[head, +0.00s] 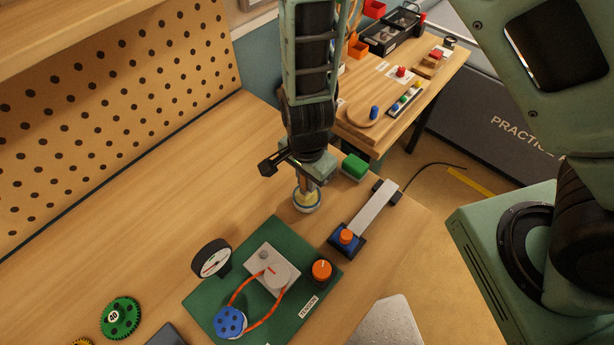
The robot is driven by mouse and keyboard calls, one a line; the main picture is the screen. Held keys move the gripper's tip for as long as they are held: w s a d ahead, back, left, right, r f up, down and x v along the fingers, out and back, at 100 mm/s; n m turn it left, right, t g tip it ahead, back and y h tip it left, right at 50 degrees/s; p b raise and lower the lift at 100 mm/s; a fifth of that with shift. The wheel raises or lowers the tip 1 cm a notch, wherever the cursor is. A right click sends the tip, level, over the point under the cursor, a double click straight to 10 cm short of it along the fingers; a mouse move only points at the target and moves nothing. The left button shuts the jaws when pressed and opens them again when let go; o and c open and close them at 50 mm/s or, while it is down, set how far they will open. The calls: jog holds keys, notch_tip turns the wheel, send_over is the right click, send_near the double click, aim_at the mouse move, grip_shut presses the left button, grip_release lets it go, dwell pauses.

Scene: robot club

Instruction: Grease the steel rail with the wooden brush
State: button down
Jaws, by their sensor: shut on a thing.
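My gripper (307,178) points down over the wooden bench and is shut on the wooden brush (305,187). Only a short brown part of the brush shows below the jaws. Its lower end is at a small round pot (306,204) with a pale yellow top and a blue-and-white side; whether the bristles touch what is inside I cannot tell. The steel rail (376,207) is a flat silver strip to the right of the pot, with dark end blocks. A blue carriage with an orange knob (346,237) sits at its near end.
A green block (354,167) stands near the rail's far end. A green board (212,292) with a gauge, orange belt and knobs lies in front. A green gear (120,317) is at lower left. The bench is clear left of the pot, up to the pegboard (110,110).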

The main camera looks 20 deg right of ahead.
dwell(0.4)
notch_tip(320, 180, up, 7)
jog(key=p, duration=0.7)
dwell(0.8)
